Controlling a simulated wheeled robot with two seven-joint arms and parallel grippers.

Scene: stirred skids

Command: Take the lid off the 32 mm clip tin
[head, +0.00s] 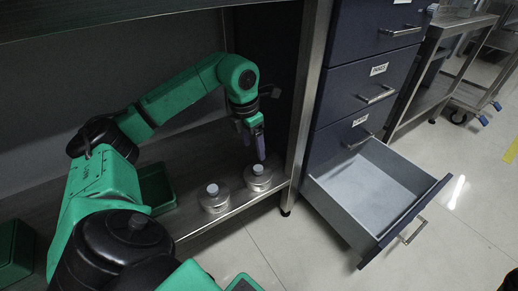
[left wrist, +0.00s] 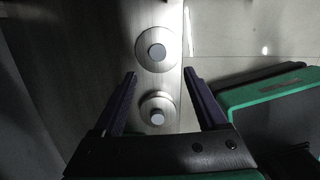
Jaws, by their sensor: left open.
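Two round, silvery lidded tins with grey knobs stand side by side on the low shelf. One tin (head: 258,179) is at the right by the shelf's end post, and the other tin (head: 214,199) is to its left, nearer the front edge. I cannot read a size on either, so I cannot tell which is the 32 mm clip tin. My left gripper (head: 260,154) points down above the right tin, open and empty. In the left wrist view one tin (left wrist: 157,111) shows between the fingers and the other tin (left wrist: 158,48) lies beyond the fingertips. My right gripper is not in view.
A green open bin (head: 156,188) stands on the shelf left of the tins; another green bin (head: 14,252) is at far left. A metal post (head: 308,95) rises close right of the tins. Beyond it a blue cabinet has its bottom drawer (head: 375,190) pulled open.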

